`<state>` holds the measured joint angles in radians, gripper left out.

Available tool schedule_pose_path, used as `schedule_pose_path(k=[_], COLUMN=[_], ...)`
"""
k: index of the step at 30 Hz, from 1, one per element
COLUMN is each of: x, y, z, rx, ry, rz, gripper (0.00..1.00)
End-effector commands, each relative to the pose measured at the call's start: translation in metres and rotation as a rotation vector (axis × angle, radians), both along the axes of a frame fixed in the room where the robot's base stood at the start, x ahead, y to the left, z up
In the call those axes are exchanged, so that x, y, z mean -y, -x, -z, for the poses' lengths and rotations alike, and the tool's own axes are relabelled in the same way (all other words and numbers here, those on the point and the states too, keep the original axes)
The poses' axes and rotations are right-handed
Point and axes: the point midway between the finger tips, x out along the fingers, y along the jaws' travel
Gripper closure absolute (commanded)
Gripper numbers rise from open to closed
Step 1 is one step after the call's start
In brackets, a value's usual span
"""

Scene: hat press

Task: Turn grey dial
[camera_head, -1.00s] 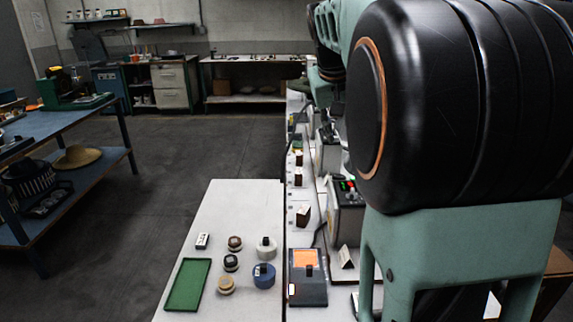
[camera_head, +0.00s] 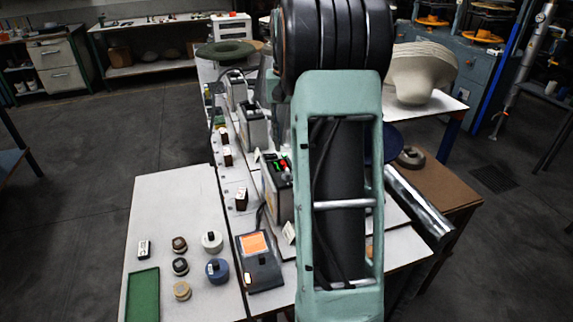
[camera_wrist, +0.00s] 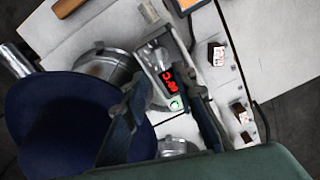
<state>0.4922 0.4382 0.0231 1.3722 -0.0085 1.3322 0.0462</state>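A control box with a red lit display (camera_wrist: 168,82) and a green lit button lies between my gripper's fingers in the wrist view. In the head view a box with red and green lights (camera_head: 275,185) stands on the bench, partly behind my arm. I cannot make out a grey dial on it for certain. My gripper (camera_wrist: 165,92) is open, its two dark fingers apart on either side of the box face; nothing is held. Contact cannot be judged. In the head view my arm hides the gripper. A light grey round piece with a dark knob (camera_head: 212,241) sits on the table.
A blue round piece (camera_head: 217,270), several small brown and tan pieces, and a green tray (camera_head: 143,296) are on the front table. A dark box with an orange panel (camera_head: 257,250) is beside them. A dark blue hat (camera_wrist: 50,130) is left in the wrist view.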

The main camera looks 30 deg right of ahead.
Motion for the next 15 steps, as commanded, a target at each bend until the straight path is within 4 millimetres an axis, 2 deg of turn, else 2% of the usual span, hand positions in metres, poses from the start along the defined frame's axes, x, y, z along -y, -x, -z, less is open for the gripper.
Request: schedule_pose_path(k=[3,9,15], x=[0.0,0.0,0.0], y=[0.001,0.001,0.001], z=[0.025,0.061,0.083], rx=[-0.003,-0.003,-0.001], ry=[-0.002,-0.001,0.002], rz=[0.0,0.001,0.0], gripper=[0.75,0.75,0.75])
